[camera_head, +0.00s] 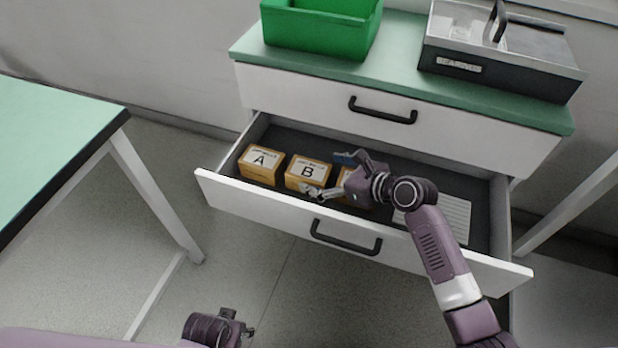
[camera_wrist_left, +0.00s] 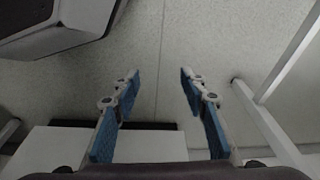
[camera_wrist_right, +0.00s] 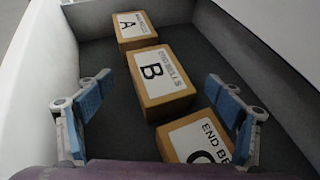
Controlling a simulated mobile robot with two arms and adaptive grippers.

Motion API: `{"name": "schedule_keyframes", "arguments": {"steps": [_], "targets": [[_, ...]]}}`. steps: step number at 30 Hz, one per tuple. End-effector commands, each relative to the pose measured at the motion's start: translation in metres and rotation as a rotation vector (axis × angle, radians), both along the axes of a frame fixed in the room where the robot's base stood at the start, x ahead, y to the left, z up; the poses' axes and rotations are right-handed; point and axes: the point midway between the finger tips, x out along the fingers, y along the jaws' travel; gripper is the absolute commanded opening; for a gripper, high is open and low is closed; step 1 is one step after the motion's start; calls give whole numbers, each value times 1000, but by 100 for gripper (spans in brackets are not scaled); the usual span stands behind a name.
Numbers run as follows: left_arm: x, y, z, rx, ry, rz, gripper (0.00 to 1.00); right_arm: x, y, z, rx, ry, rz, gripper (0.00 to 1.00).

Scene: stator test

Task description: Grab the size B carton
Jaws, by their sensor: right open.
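The size B carton (camera_head: 308,172) is a brown box with a white label marked B. It sits in the open drawer between the A carton (camera_head: 261,165) and a third carton (camera_head: 347,182) that my right gripper partly hides. My right gripper (camera_head: 328,174) is open and empty, at the right side of the B carton. In the right wrist view the B carton (camera_wrist_right: 161,80) lies ahead of the open fingers, beyond the near carton, whose label shows part of a C (camera_wrist_right: 204,143). My left gripper (camera_wrist_left: 158,85) is open and empty over the floor, away from the drawer.
The drawer (camera_head: 265,205) is pulled out; its front wall is close to the cartons. White sheets (camera_head: 448,216) lie in its right part. A green bin (camera_head: 322,28) and a grey box (camera_head: 500,50) stand on the cabinet top. A green table (camera_head: 50,140) is at left.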

Motion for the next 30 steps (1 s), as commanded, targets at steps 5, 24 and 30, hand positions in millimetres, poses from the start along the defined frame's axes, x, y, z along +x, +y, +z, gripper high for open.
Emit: {"name": "schedule_keyframes", "arguments": {"steps": [5,24,30], "targets": [[8,-1,21,-1,-14,2,40,10,12,-10,1,0,0,86],[11,-1,35,-1,-19,3,40,16,18,-14,1,0,-1,64],[11,-1,35,-1,-19,3,40,15,18,-14,0,2,-1,42]]}}
